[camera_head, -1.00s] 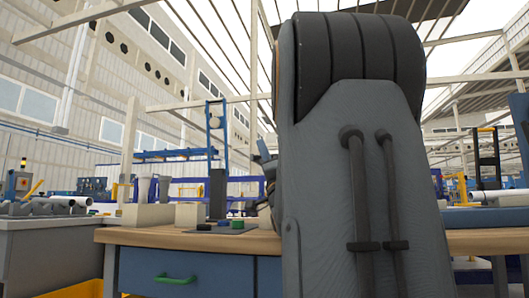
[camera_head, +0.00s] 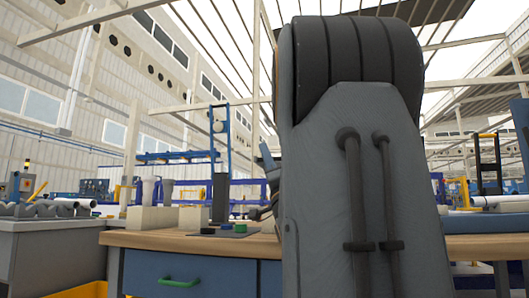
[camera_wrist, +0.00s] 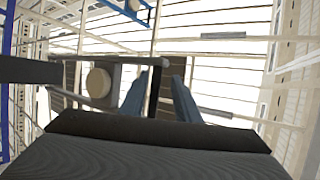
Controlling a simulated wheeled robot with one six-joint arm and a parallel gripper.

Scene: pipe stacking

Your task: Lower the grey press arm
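In the wrist view my gripper (camera_wrist: 160,80) shows two blue-grey fingers set apart. A grey bar (camera_wrist: 125,60) with a dark upright piece (camera_wrist: 155,92) crosses the view by the fingertips. The upright piece shows in the gap between the fingers, with light on both sides; contact is not visible. This may be the grey press arm, but I cannot be sure. A cream round knob (camera_wrist: 98,82) is left of the fingers. In the head view a blue upright frame (camera_head: 227,140) stands above the bench behind a dark column (camera_head: 220,197). My own arm hides much of the bench's middle.
The wooden bench (camera_head: 180,242) has a blue drawer with a green handle (camera_head: 179,283). Cream blocks (camera_head: 153,218) and small green and blue pieces (camera_head: 240,228) are on top. A grey side table (camera_head: 50,232) with pipes (camera_head: 72,204) is at the left.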

